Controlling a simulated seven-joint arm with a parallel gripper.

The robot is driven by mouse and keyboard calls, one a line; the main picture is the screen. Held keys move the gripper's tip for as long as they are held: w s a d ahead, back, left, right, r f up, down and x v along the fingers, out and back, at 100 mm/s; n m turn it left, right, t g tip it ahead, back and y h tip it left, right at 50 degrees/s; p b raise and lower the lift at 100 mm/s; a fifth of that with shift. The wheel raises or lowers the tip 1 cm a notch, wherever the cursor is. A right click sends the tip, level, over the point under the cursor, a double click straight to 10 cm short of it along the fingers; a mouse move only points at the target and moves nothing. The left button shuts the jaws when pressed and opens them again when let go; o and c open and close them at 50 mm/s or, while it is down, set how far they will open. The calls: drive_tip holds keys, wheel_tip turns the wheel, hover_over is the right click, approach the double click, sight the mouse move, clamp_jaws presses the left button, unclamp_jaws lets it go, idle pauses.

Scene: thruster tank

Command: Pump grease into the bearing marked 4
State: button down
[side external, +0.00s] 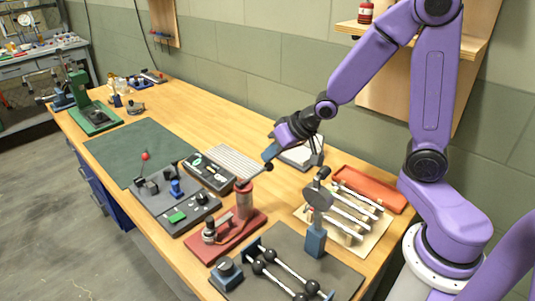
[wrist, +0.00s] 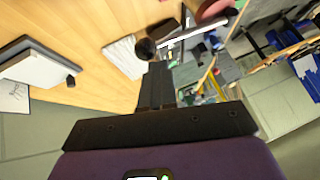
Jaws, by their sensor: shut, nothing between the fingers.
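A red grease pump (side external: 243,203) stands on a red base plate (side external: 222,241) near the bench's front edge. Its lever ends in a black ball knob (side external: 268,167), raised above the bench. In the wrist view the knob (wrist: 145,48) sits on a bright metal lever (wrist: 187,35) that runs to the red pump body (wrist: 216,11). My gripper (side external: 269,153) is shut and empty, just above and beside the knob. In the wrist view its fingertips (wrist: 158,66) are close to the knob; I cannot tell whether they touch. No mark 4 is readable, so I cannot identify that bearing.
A grey fixture (side external: 152,186) with a red-knobbed lever lies left of the pump. A dark mat (side external: 340,270) with black-balled rods and a blue-based upright gauge (side external: 318,200) stand to its right. A red tray (side external: 395,199) lies farther right. A green mat (side external: 125,143) is mostly clear.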

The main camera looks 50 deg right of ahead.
sight(268, 168)
drive_tip(key=shift+d+f, duration=0.2)
drive_tip(key=shift+f, duration=0.4)
idle(0.7)
drive_tip(key=shift+r, duration=0.1)
idle(0.4)
drive_tip(key=shift+a+r, duration=0.25)
drive_tip(key=shift+r, duration=0.65)
drive_tip(key=shift+a+r, duration=0.25)
drive_tip(key=shift+r, duration=0.6)
drive_tip(key=shift+a+r, duration=0.25)
drive_tip(key=shift+r, duration=0.65)
drive_tip(key=r, duration=0.2)
drive_tip(key=a+r, duration=0.1)
drive_tip(key=r, duration=0.1)
drive_tip(key=shift+a+r, duration=0.15)
drive_tip(key=shift+r, duration=0.25)
